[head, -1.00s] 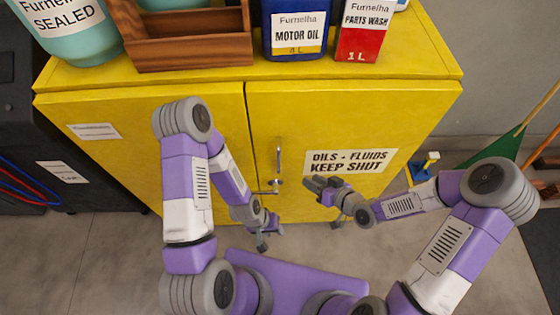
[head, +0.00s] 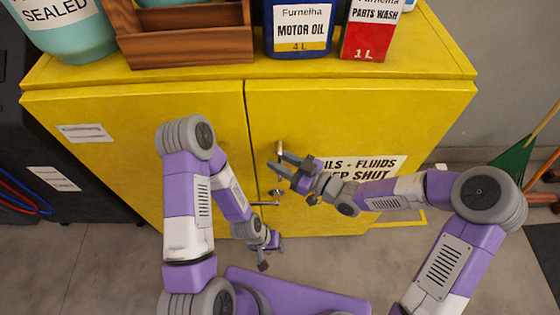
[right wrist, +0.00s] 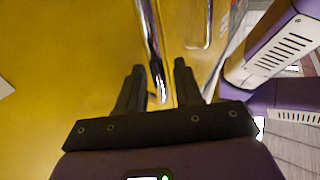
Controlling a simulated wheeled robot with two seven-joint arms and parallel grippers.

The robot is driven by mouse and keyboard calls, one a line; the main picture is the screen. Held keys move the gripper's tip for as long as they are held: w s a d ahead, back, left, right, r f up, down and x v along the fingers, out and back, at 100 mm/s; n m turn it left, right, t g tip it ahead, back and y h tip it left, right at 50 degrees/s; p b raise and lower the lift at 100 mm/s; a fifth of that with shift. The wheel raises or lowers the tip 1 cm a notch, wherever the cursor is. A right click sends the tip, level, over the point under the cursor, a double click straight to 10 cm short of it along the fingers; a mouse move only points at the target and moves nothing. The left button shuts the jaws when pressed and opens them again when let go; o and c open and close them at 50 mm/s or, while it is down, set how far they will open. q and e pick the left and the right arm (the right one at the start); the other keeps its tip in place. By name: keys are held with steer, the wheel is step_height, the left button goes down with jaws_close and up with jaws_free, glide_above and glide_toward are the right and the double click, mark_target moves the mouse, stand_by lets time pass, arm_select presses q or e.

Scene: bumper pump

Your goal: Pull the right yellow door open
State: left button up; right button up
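The right yellow door (head: 330,120) of the cabinet looks shut, flush with the left door (head: 110,170). A metal vertical handle (head: 280,148) is near its inner edge; my right gripper partly hides it in the head view. My right gripper (head: 275,166) is open at this handle. In the right wrist view, the silver handle bar (right wrist: 151,40) runs between the two dark fingertips (right wrist: 159,68), with gaps on both sides; contact is not visible. My left gripper (head: 270,253) hangs low in front of the cabinet, its fingers apart and empty.
A teal container (head: 65,35), a wooden caddy (head: 185,50), a motor oil can (head: 300,30) and a parts wash can (head: 368,35) stand on top. Grey floor (head: 100,255) lies in front.

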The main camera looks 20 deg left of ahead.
steer(key=shift+a, duration=0.2)
steer(key=shift+c, duration=0.5)
jaws_close()
steer(key=shift+d, duration=0.1)
